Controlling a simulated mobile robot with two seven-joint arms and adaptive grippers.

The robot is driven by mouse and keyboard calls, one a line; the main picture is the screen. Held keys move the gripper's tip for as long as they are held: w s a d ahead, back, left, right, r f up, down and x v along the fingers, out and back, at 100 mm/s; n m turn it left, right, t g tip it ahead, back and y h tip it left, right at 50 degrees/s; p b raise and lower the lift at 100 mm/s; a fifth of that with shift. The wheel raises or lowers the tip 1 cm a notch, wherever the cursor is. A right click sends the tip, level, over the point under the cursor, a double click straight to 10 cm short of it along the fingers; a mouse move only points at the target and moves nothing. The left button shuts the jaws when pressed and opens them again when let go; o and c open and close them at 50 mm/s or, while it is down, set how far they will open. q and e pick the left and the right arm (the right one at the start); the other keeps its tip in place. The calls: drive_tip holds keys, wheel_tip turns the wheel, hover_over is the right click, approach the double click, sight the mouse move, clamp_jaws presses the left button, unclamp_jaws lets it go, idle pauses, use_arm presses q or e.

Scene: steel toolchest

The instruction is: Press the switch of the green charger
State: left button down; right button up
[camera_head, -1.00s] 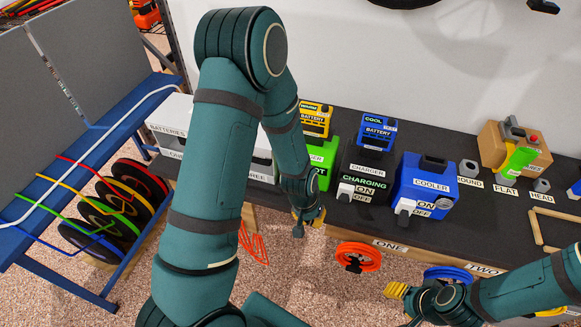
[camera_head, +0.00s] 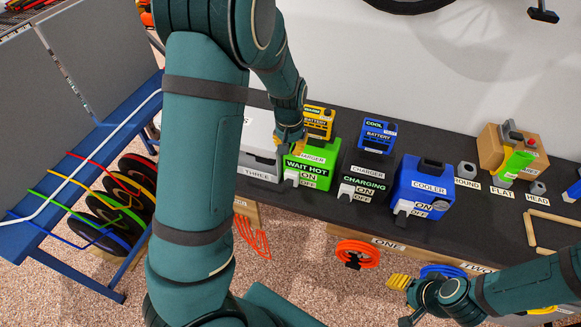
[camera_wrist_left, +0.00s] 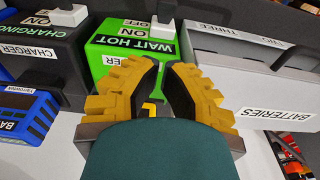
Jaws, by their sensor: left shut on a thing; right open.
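The green charger (camera_head: 310,172) stands on the black bench with the label WAIT HOT. Its white switch (camera_head: 291,179) is at the front beside the ON and OFF labels; it also shows in the left wrist view (camera_wrist_left: 162,26). The yellow battery (camera_head: 319,121) stands at the charger's back. My left gripper (camera_head: 287,148) is over the charger's back left, with its yellow fingers (camera_wrist_left: 164,66) close together behind the switch. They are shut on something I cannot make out. My right gripper (camera_head: 398,282) is open, low in front of the bench.
A black charger (camera_head: 362,180) with a blue COOL battery (camera_head: 376,135) and a blue cooler (camera_head: 424,183) stand to the right. A grey-white batteries bin (camera_head: 262,140) is close on the left. Orange (camera_head: 357,254) and blue coils hang at the bench front.

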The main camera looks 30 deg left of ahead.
use_arm(q)
drive_tip(key=b, duration=0.1)
hover_over(291, 182)
drive_tip(key=f, duration=0.6)
drive_tip(key=w+f, duration=0.1)
drive_tip(key=f, duration=0.2)
drive_tip(key=shift+a, duration=0.2)
drive_tip(key=f, duration=0.1)
drive_tip(key=s+f, duration=0.1)
drive_tip(key=f, duration=0.1)
drive_tip(key=shift+d+f, duration=0.15)
drive_tip(key=shift+s+d+f, duration=0.1)
drive_tip(key=shift+s+f, duration=0.15)
drive_tip(key=shift+f, duration=0.2)
use_arm(e)
drive_tip(key=shift+f, duration=0.8)
drive_tip(key=shift+f, duration=0.1)
